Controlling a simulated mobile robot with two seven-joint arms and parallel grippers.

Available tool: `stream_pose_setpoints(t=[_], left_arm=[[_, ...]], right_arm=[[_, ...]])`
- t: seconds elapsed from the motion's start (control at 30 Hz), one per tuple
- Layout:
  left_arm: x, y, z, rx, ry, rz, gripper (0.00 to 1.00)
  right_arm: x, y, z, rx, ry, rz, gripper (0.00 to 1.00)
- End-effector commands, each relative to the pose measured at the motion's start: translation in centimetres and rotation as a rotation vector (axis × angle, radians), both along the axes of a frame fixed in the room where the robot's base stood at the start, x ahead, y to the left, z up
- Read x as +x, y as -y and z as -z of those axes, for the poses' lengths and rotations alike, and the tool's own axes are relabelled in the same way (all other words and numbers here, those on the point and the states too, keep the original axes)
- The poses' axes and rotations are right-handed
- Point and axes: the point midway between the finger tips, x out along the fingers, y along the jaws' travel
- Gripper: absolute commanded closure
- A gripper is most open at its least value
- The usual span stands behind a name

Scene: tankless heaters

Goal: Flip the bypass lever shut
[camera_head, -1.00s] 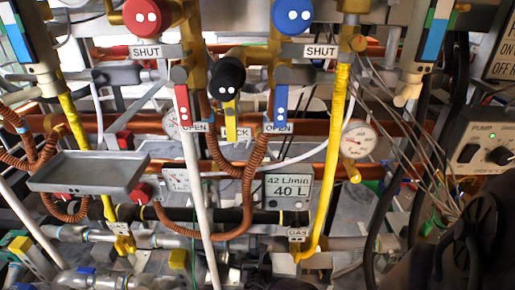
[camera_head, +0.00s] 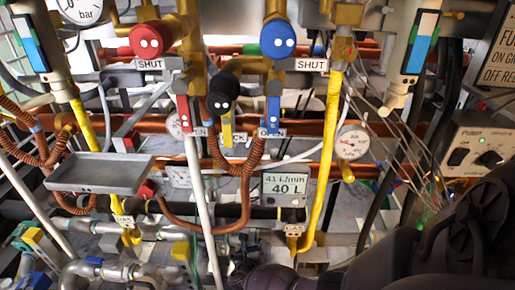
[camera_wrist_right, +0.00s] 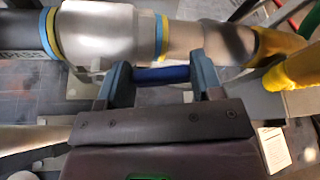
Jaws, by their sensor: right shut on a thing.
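A blue lever handle (camera_wrist_right: 165,74) shows in the right wrist view, against a grey valve body (camera_wrist_right: 100,32) on a horizontal pipe with blue and yellow rings. My right gripper (camera_wrist_right: 162,80) has a finger at each end of the blue handle and is shut on it. In the head view my dark right arm (camera_head: 430,235) reaches in from the lower right, low in front of the pipes. It hides the lever there. My left gripper is in neither view.
A flat grey tray (camera_head: 100,173) sits at left. A display (camera_head: 286,187) reads 41 L/min, 40 L. Red (camera_head: 150,39) and blue (camera_head: 277,39) knobs stand above, by SHUT labels. A white hose (camera_head: 200,210) and yellow pipe (camera_head: 325,170) run down the middle.

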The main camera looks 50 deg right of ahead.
Motion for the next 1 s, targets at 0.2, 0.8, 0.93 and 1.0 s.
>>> stream_pose_setpoints(t=[0.2, 0.8, 0.93, 1.0], left_arm=[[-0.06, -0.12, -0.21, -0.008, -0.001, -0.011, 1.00], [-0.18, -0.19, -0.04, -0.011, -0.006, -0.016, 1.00], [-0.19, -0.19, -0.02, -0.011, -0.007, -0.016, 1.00], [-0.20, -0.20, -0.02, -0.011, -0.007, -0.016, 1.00]], right_arm=[[0.60, -0.33, -0.95, -0.089, -0.099, -0.001, 0.82], [0.73, -0.60, -1.20, -0.157, -0.183, 0.001, 0.82], [0.72, -0.59, -1.19, -0.157, -0.183, 0.001, 0.82], [0.71, -0.59, -1.18, -0.157, -0.183, 0.001, 0.33]])
